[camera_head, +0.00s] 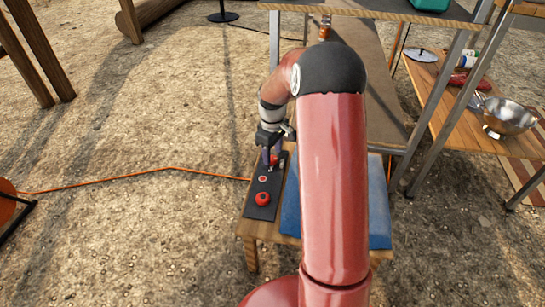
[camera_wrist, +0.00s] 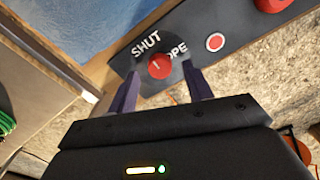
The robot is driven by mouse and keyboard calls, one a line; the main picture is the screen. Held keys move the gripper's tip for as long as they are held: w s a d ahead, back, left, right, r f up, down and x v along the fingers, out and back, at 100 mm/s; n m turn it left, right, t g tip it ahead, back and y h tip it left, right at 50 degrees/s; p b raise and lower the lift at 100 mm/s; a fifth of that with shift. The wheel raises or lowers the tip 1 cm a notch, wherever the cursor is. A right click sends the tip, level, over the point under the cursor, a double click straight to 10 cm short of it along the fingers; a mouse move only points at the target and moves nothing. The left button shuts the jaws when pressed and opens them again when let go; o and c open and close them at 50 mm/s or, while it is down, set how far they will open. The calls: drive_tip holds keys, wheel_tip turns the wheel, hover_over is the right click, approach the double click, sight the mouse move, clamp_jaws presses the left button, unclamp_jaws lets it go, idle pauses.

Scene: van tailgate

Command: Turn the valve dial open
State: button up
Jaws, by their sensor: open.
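The valve dial (camera_wrist: 160,66) is a round red knob with a white pointer mark, on a dark panel (camera_wrist: 188,36) lettered SHUT and OPE, the rest of the word being hidden by a finger. The pointer looks aimed toward the SHUT side, though it is small. My gripper (camera_wrist: 162,85) is open in the wrist view, its two fingers spread on either side of the dial; I cannot tell whether they touch it. In the head view my gripper (camera_head: 270,146) is over the far end of the panel (camera_head: 258,198), and the dial is mostly hidden beneath it.
A red-and-white button (camera_wrist: 215,42) and a larger red knob (camera_head: 262,199) are on the same panel. A blue cloth (camera_head: 290,212) lies beside it on the low wooden table. An orange cable (camera_head: 130,176) crosses the ground. A side table with a metal bowl (camera_head: 507,117) stands at right.

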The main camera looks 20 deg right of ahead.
drive_tip(key=shift+f, duration=0.85)
drive_tip(key=c, duration=1)
drive_tip(key=shift+o, duration=0.2)
